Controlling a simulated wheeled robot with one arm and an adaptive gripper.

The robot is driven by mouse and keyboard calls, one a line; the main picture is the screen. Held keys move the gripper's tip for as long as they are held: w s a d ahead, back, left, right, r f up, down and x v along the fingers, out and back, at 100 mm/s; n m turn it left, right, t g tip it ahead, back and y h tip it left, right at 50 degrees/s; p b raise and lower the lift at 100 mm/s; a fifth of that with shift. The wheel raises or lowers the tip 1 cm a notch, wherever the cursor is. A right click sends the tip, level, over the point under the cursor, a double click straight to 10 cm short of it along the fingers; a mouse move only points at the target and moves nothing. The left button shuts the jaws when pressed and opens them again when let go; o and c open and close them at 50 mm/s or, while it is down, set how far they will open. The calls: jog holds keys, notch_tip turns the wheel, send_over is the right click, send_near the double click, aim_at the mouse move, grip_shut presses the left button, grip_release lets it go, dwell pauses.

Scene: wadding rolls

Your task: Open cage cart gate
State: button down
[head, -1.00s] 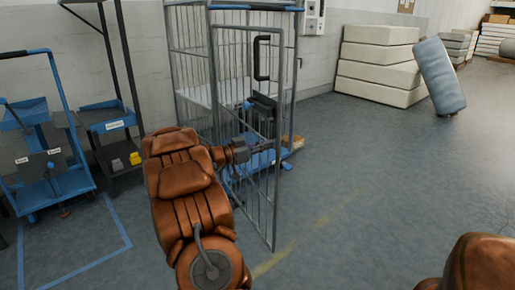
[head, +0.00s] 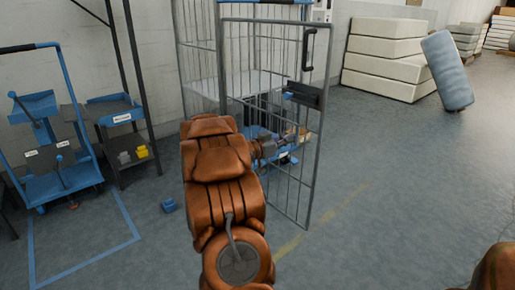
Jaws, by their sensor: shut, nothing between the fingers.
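The cage cart (head: 197,62) is a grey wire cage in the upper middle. Its grey barred gate (head: 290,185) stands ajar, swung out toward me, with its free edge on the right. A black handle (head: 308,50) sits high on the gate, and a dark latch plate (head: 310,97) sits below it near the free edge. My gripper (head: 288,146) is shut and empty, at the gate's bars below the latch plate. The bars and the clutter behind partly mask the fingertips, so I cannot tell whether they touch the gate.
A blue trolley (head: 60,185) and a dark shelf cart (head: 120,118) stand at left. A small blue object (head: 169,206) lies on the floor. White foam blocks (head: 385,65) and a leaning blue-grey roll (head: 447,70) are behind at right. Floor right of the gate is clear.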

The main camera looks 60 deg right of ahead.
jog(key=s+p+v, duration=0.1)
jog(key=p+v, duration=0.2)
jog(key=v, duration=1)
jog(key=shift+a, duration=0.25)
jog(key=shift+s, duration=0.1)
